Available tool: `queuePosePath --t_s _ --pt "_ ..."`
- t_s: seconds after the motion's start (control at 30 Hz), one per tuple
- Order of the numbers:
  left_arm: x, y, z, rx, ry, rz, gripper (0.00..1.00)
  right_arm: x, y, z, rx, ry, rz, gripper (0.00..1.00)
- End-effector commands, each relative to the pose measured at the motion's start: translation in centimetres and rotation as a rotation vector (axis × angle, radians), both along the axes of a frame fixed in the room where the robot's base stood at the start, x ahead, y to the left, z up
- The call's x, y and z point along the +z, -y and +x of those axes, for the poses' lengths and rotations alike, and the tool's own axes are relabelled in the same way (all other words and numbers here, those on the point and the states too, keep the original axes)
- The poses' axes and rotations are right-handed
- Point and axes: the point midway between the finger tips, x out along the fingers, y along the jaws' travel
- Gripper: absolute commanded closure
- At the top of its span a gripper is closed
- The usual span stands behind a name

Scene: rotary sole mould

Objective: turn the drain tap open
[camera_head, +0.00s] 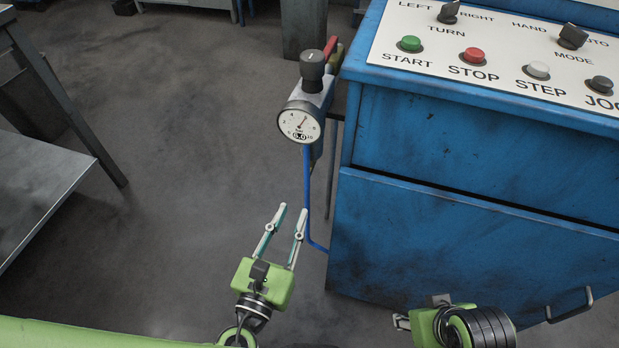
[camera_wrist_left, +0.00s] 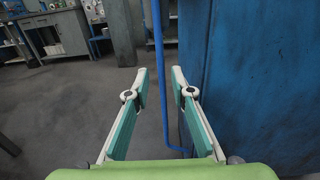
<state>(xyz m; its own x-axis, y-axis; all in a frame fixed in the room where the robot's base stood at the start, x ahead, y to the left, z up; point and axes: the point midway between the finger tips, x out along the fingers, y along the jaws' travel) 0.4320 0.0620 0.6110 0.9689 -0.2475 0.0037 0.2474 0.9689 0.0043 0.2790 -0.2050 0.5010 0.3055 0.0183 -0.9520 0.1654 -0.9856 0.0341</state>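I cannot make out a drain tap for certain. An air service unit (camera_head: 322,100) is mounted at the left side of the blue cabinet, with a black knob (camera_head: 312,68), a red handle (camera_head: 330,46) and a round gauge (camera_head: 300,123). Its underside is mostly hidden from above. My left gripper (camera_head: 293,208) is open and empty, below the gauge in the head view. In the left wrist view, its open fingers (camera_wrist_left: 160,72) have a blue hose (camera_wrist_left: 160,80) showing beyond the gap. My right gripper (camera_head: 402,322) shows only partly at the bottom, its fingers unclear.
The blue cabinet (camera_head: 470,190) with a button panel (camera_head: 480,65) fills the right side. The blue hose runs down from the unit beside it. A grey metal table (camera_head: 40,180) stands at the left. The floor between is clear.

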Motion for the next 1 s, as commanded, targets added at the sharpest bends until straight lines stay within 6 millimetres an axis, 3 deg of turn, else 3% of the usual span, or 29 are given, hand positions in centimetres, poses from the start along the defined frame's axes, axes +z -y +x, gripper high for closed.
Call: queuePosePath --t_s 0.4,0.6,1.0 --pt "0.1 2.0 8.1 0.002 0.000 -0.002 0.78 -0.3 0.0 0.0 0.000 0.000 0.000 0.60" --pt "-0.1 2.8 11.2 0.001 -0.002 -0.001 0.78 -0.6 0.0 0.1 0.000 0.004 0.001 0.60" --pt "-0.1 3.2 12.7 0.001 -0.005 -0.003 0.78 -0.6 -0.1 0.5 0.002 0.021 0.004 0.60"
